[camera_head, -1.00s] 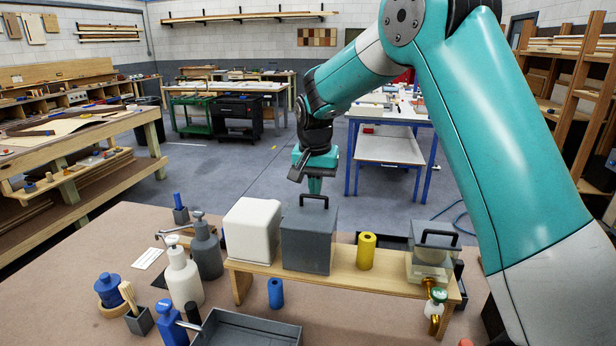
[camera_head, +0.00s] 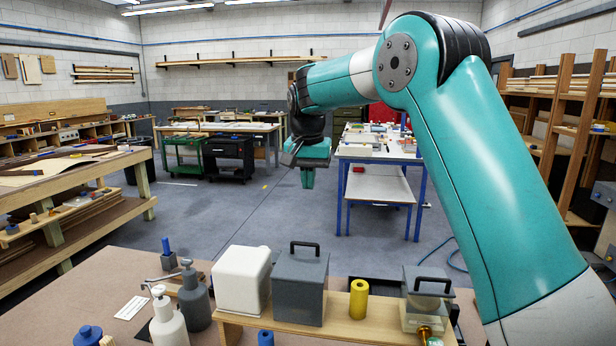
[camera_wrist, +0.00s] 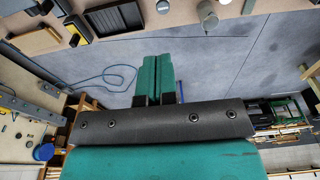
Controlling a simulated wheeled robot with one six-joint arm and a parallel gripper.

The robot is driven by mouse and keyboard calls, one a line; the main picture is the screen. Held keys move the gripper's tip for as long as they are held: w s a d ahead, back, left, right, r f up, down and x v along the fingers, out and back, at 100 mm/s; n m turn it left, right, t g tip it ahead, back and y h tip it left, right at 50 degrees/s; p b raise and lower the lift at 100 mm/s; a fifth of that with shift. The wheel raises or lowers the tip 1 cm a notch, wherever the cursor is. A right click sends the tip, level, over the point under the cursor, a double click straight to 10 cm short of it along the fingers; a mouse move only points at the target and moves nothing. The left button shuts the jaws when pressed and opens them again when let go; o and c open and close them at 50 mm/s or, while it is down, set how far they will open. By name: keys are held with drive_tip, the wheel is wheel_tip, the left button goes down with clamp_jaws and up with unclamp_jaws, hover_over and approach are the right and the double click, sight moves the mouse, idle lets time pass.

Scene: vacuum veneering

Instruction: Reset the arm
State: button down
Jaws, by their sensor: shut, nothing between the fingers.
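My gripper (camera_head: 308,178) hangs at the end of my teal arm, pointing down, above and beyond the far edge of the brown worktable (camera_head: 95,285). Its fingers are shut with nothing between them. In the wrist view the two green fingertips (camera_wrist: 156,75) lie side by side in front of the grey floor. The gripper touches nothing and stands clear of the grey box with a black handle (camera_head: 300,285) on the wooden shelf (camera_head: 340,312).
The shelf also bears a white box (camera_head: 241,280), a yellow cylinder (camera_head: 358,299) and a clear lidded container (camera_head: 424,312). Pump bottles (camera_head: 194,295) stand left of it. A blue-legged table (camera_head: 375,185) stands behind the gripper. Open floor (camera_head: 230,215) lies left of it.

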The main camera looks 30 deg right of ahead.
drive_tip(key=s+a+f+n+y+b, duration=0.1)
drive_tip(key=s+a+f+n, duration=0.3)
drive_tip(key=s, duration=0.7)
drive_tip(key=s+a+f+n+y+b, duration=0.2)
drive_tip(key=s+a+f+n+b, duration=0.2)
drive_tip(key=s+a, duration=0.5)
drive_tip(key=s+a+f+n+g+y+b, duration=0.1)
drive_tip(key=s+a+f+n, duration=0.4)
drive_tip(key=s, duration=1)
drive_tip(key=shift+s+a+n+y+b, duration=0.15)
drive_tip(key=shift+a+n+y+b, duration=0.35)
drive_tip(key=shift+a+n+b, duration=0.65)
